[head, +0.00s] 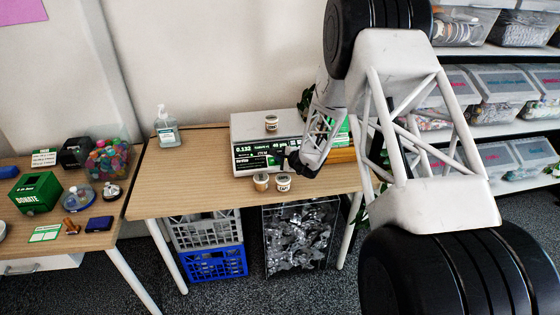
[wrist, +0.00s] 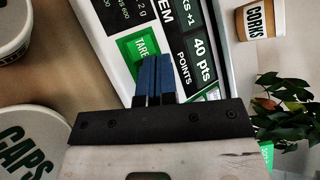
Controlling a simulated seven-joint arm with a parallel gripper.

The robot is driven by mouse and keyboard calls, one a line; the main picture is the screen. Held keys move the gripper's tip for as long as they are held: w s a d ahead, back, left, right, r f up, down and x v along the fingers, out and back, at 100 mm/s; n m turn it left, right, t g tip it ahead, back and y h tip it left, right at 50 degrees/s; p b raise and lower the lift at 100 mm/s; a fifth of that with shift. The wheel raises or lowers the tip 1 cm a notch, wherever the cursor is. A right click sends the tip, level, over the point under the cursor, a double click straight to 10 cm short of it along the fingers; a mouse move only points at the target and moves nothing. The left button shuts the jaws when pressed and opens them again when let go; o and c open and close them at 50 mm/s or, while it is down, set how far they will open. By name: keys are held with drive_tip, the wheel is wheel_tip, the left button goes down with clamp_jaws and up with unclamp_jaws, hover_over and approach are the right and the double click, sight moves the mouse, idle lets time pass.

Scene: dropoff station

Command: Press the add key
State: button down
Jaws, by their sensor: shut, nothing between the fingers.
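The scale (head: 246,130) stands on the wooden table with its dark display panel (head: 243,153) facing front. In the wrist view the panel shows a green TARE key (wrist: 132,47), a "40 pts" field (wrist: 201,50) and a green strip partly behind my fingers. No key labelled add can be read; my fingers cover part of the panel. My gripper (head: 284,158) is shut and empty at the panel's right part. In the wrist view the blue fingertips (wrist: 157,58) lie together over the panel beside TARE; whether they touch it I cannot tell.
A CORKS cup (head: 271,124) sits on the scale. Two tubs, one (head: 261,183) and another (head: 283,185), stand in front of it. A sanitizer bottle (head: 166,130) is to the left. A plant (wrist: 285,105) is near the scale's edge. Table between bottle and scale is clear.

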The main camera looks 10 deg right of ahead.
drive_tip(key=shift+f, duration=0.15)
drive_tip(key=shift+r, duration=0.2)
idle(0.4)
drive_tip(key=shift+s+r, duration=0.3)
drive_tip(key=shift+r, duration=0.25)
drive_tip(key=shift+r, duration=0.1)
drive_tip(key=shift+s+r, duration=0.35)
drive_tip(key=shift+r, duration=0.4)
drive_tip(key=shift+s+r, duration=0.3)
drive_tip(key=shift+r, duration=0.4)
drive_tip(key=shift+s+r, duration=0.35)
drive_tip(key=shift+r, duration=0.4)
